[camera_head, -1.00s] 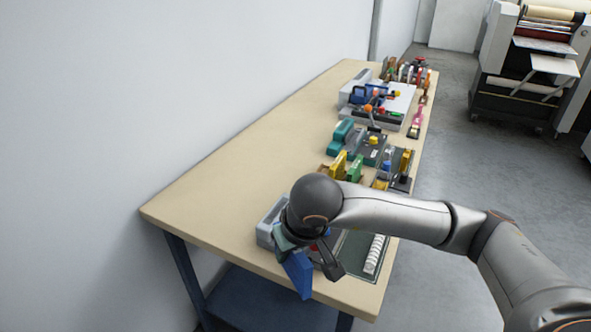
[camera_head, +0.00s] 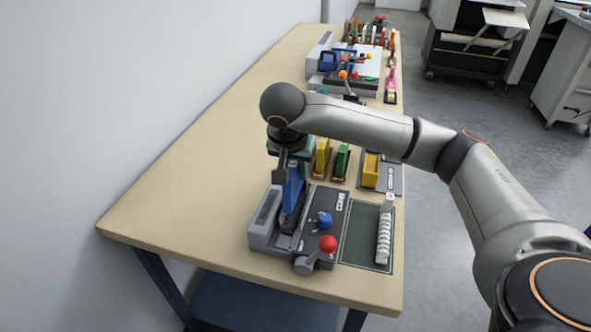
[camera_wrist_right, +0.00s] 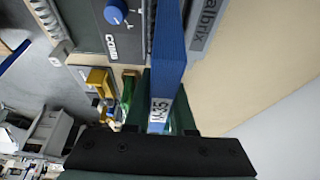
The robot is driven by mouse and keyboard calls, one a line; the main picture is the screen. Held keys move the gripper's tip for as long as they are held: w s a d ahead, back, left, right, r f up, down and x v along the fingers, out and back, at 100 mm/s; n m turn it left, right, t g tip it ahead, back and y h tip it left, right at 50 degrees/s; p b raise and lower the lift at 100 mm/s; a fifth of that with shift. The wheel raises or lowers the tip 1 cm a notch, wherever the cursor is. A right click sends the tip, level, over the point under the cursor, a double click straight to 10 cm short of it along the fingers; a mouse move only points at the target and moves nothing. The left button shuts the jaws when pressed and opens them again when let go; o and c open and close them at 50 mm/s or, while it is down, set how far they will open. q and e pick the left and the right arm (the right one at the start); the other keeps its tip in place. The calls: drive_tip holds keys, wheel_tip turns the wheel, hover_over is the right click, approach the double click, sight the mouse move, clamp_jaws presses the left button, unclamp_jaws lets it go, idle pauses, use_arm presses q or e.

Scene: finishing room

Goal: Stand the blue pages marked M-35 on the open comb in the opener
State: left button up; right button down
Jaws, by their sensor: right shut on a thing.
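My right gripper (camera_head: 287,168) is shut on the blue pages (camera_head: 294,187), a thin blue block. In the wrist view the pages (camera_wrist_right: 169,50) extend away from the dark gripper fingers (camera_wrist_right: 168,118), and a white M-35 label (camera_wrist_right: 159,108) shows near them. In the head view the pages are upright over the left part of the opener (camera_head: 330,205), a grey and dark machine with a red ball lever (camera_head: 327,243) and a blue knob (camera_head: 324,220). The pages' lower edge meets a dark strip there; I cannot tell whether it touches the comb. My left gripper is not in view.
A white comb (camera_head: 384,236) lies on a dark green mat (camera_head: 360,245) right of the opener. Yellow (camera_head: 322,158) and green (camera_head: 342,160) blocks stand behind it, with another yellow block (camera_head: 371,171) on a grey tray. Another machine (camera_head: 345,68) is farther back. The table's left side (camera_head: 190,190) is clear.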

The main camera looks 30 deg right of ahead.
sight(296, 190)
wheel_tip(296, 190, down, 4)
drive_tip(key=shift+r+b, duration=0.1)
drive_tip(key=shift+b, duration=1.15)
drive_tip(key=shift+f, duration=0.45)
drive_tip(key=shift+b, duration=0.3)
drive_tip(key=shift+f, duration=0.2)
drive_tip(key=shift+f+b, duration=0.4)
drive_tip(key=shift+b, duration=0.05)
drive_tip(key=c, duration=1)
unclamp_jaws()
drive_tip(key=shift+c, duration=0.2)
